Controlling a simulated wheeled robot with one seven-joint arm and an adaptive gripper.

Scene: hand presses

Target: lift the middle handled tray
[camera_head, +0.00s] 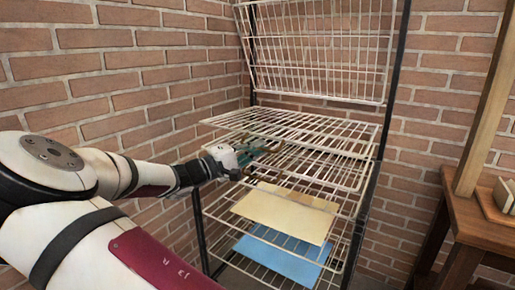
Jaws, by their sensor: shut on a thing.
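A drying rack with several white wire trays stands against the brick wall. The top tray (320,50) is swung up steeply. Below it one wire tray (345,130) lies roughly level, and another wire tray (325,170) lies close under it. My gripper (236,172) is at the left front edge of this lower tray, shut on its edge. The fingertips are small and partly hidden, so the exact grip on the handle does not show. Something teal (250,156) shows just behind my gripper, partly covered by the wires.
Lower trays hold a cream sheet (285,213) and a blue sheet (282,262). Dark rack posts (372,180) stand at the sides. A wooden table (475,222) with a wooden upright is at the right. Brick walls close off the left and back.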

